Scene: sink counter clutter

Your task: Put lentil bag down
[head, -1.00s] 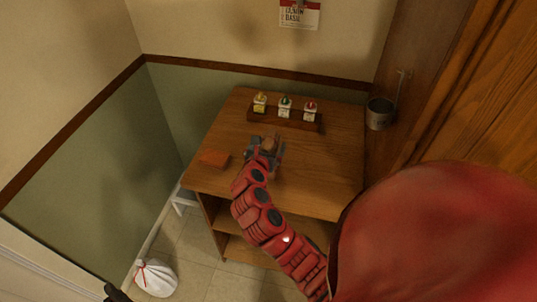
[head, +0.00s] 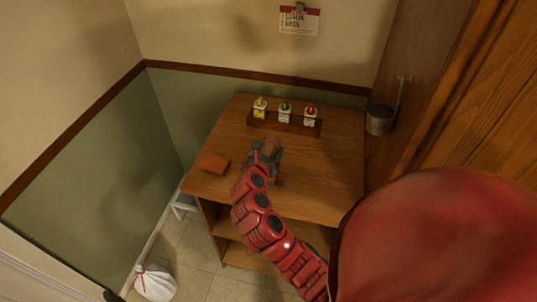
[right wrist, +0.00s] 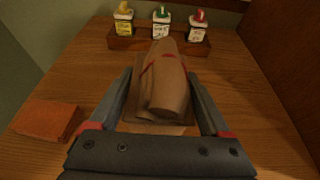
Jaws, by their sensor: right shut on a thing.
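The lentil bag (right wrist: 164,85) is a brown, rolled-looking packet with a thin red band near its top. It also shows small in the head view (head: 272,147), partly covered by my gripper. My right gripper (head: 265,159) is over the middle of the wooden table (head: 320,180). In the right wrist view its two fingers (right wrist: 164,100) stand on either side of the bag, shut on it. The bag is at or just above the tabletop; I cannot tell if it touches. My left gripper is not clearly seen.
A wooden rack (head: 284,123) with three bottles, yellow, green and red-capped, stands at the table's back. An orange-brown block (head: 213,162) lies left of my gripper. A metal cup (head: 379,119) hangs at the right. The table right of the bag is clear. A white bag (head: 155,284) is on the floor.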

